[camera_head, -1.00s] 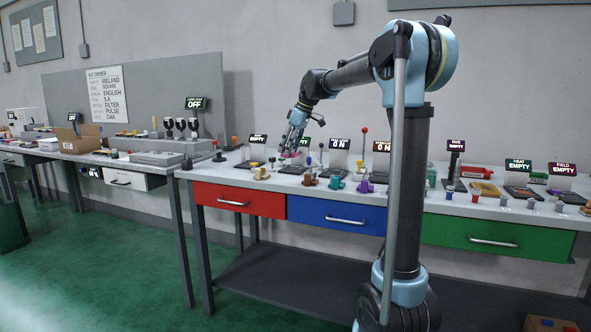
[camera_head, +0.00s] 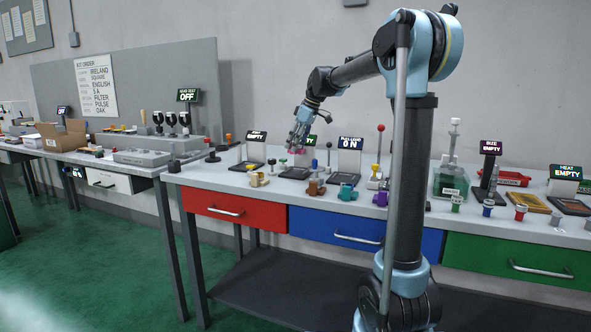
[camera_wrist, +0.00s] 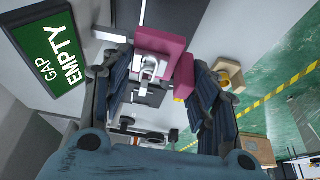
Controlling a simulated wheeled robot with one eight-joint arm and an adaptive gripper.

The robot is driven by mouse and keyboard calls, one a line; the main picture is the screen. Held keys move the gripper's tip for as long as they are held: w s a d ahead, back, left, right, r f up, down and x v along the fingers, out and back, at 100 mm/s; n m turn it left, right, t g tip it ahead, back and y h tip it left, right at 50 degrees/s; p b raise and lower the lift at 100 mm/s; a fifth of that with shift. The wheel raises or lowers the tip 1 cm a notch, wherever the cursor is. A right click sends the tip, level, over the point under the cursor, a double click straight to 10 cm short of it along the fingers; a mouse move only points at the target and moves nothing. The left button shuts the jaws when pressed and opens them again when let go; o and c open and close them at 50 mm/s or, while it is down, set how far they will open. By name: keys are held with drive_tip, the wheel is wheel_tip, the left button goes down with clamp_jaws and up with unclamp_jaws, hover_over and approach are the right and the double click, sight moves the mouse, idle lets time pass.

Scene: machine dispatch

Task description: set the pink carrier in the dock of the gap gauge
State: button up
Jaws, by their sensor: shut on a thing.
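My gripper (camera_wrist: 163,72) is shut on the pink carrier (camera_wrist: 160,42), which sits between its two fingers in the wrist view. In the head view my gripper (camera_head: 298,143) hangs over the back of the bench, above the gap gauge's dark base (camera_head: 295,173); only a little pink shows at the fingertips. The gap gauge's green sign (camera_wrist: 52,55) reads "GAP EMPTY" in the wrist view, left of the fingers. In the head view the sign (camera_head: 311,143) is partly hidden behind my gripper. The dock is largely hidden, and I cannot tell whether the carrier touches it.
Another station with an "EMPTY" sign (camera_head: 256,136) stands to the left, and an "ON" sign (camera_head: 350,142) to the right. Several coloured pieces, such as a teal one (camera_head: 347,192), line the bench front. A red-knobbed lever (camera_head: 380,150) rises farther right.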

drive_tip(key=shift+s+a+f, duration=0.1)
drive_tip(key=shift+f, duration=1.9)
drive_tip(key=shift+s+a+f, duration=0.1)
drive_tip(key=shift+f, duration=1.9)
drive_tip(key=o, duration=1.1)
drive_tip(key=shift+o, duration=0.2)
drive_tip(key=v, duration=1.2)
